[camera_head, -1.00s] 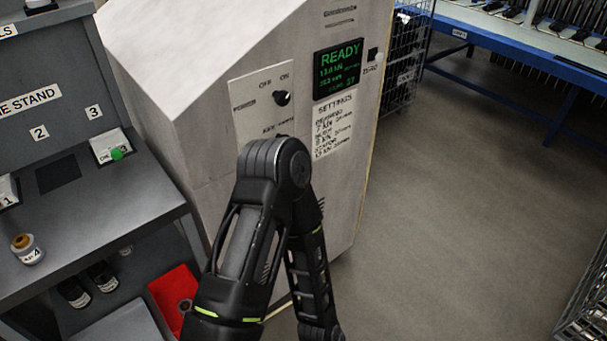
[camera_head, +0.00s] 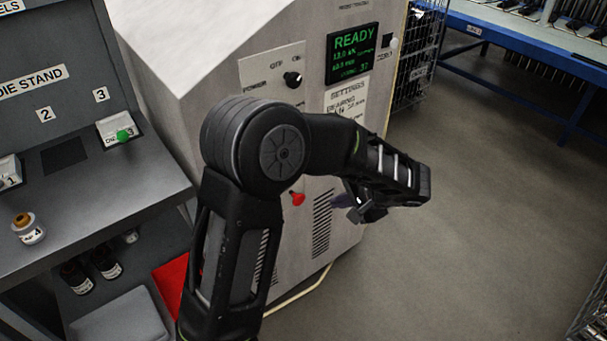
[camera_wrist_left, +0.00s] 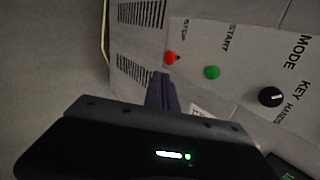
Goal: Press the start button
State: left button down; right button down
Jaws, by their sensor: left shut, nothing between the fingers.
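The start button (camera_wrist_left: 212,72) is a round green button on the machine's pale panel, labelled START, in the left wrist view. In the head view my arm hides it. The red stop button (camera_wrist_left: 171,57) is beside it, and also shows in the head view (camera_head: 298,199). My left gripper (camera_wrist_left: 162,92) is shut and empty, its purple fingertips in front of the panel close to both buttons. They appear apart from the green button, though depth is hard to judge. In the head view the left gripper (camera_head: 350,207) shows partly, below the wrist. My right gripper is not in view.
The machine (camera_head: 215,100) has a READY screen (camera_head: 352,53), a power knob (camera_head: 292,79) and vents. In the wrist view a black mode knob (camera_wrist_left: 271,96) is right of the green button. A grey die stand (camera_head: 110,215) is at left. Open floor lies right.

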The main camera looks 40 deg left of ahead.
pick_arm(q)
notch_tip(320, 180, up, 6)
jog(key=w+a+n+y, duration=0.1)
jog(key=a, duration=0.1)
jog(key=shift+w+a+t+y, duration=0.25)
jog(key=shift+t+y, duration=0.05)
jog(key=shift+y, duration=0.1)
jog(key=shift+a+f, duration=0.1)
jog(key=a+r+p+x, duration=0.1)
jog(key=r+x, duration=0.1)
jog(key=x, duration=1)
jog(key=shift+w+a+p, duration=0.3)
jog(key=shift+a+p, duration=0.05)
jog(key=shift+a, duration=0.2)
jog(key=shift+f, duration=0.15)
